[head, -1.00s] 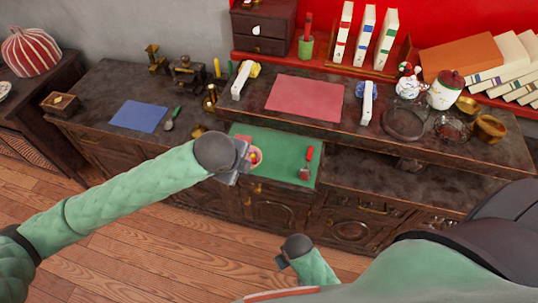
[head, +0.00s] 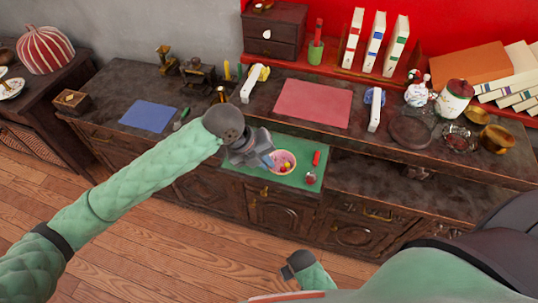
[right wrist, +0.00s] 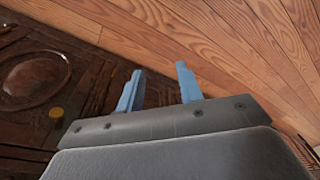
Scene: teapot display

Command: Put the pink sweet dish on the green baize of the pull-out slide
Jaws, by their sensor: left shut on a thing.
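The pink sweet dish (head: 283,168), a round bowl with small yellow and red sweets inside, shows in the head view over the green baize (head: 238,162) of the pull-out slide. My left gripper (head: 268,160) is shut on the dish's left rim. I cannot tell whether the dish's base touches the baize. In the right wrist view my right gripper (right wrist: 159,70) is open and empty, low in front of the cabinet, above the wooden floor.
A red-handled tool (head: 314,168) lies on the baize right of the dish. A blue mat (head: 148,116) and a red mat (head: 313,102) lie on the dark cabinet top. A dark round plate (head: 410,131) and brass pots stand farther right.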

